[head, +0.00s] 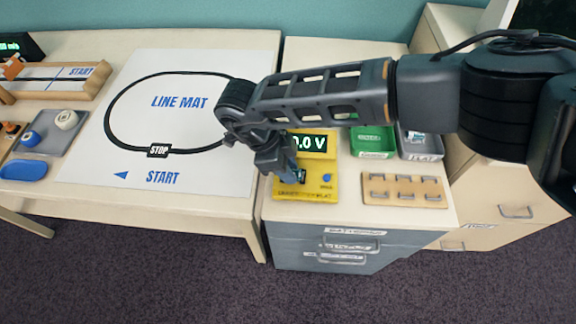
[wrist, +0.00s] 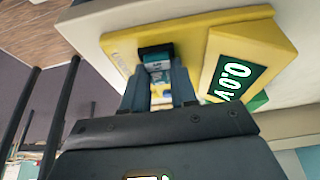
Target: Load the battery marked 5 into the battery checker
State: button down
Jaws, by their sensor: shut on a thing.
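The yellow battery checker (head: 322,194) sits on the right-hand table, and its display reads 0.0 V. It also shows in the wrist view (wrist: 200,36), with a dark slot near its middle. My gripper (head: 293,174) is over the checker's left part, pointing down. In the wrist view my gripper (wrist: 159,84) is shut on a teal and white battery (wrist: 157,66), whose end is at the dark slot. I cannot tell how far it is in the slot. Its number is not readable. In the head view the gripper mostly hides the battery and slot.
A wooden holder with several slots (head: 404,201) lies right of the checker. A green bin (head: 373,152) and a grey bin (head: 421,154) stand behind it.

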jog(key=c, duration=0.8)
grip_release()
jog(key=shift+o, duration=0.2)
jog(key=o, duration=0.3)
jog(key=shift+o, duration=0.2)
jog(key=shift+r+p, duration=2.65)
jog(key=shift+r, duration=0.35)
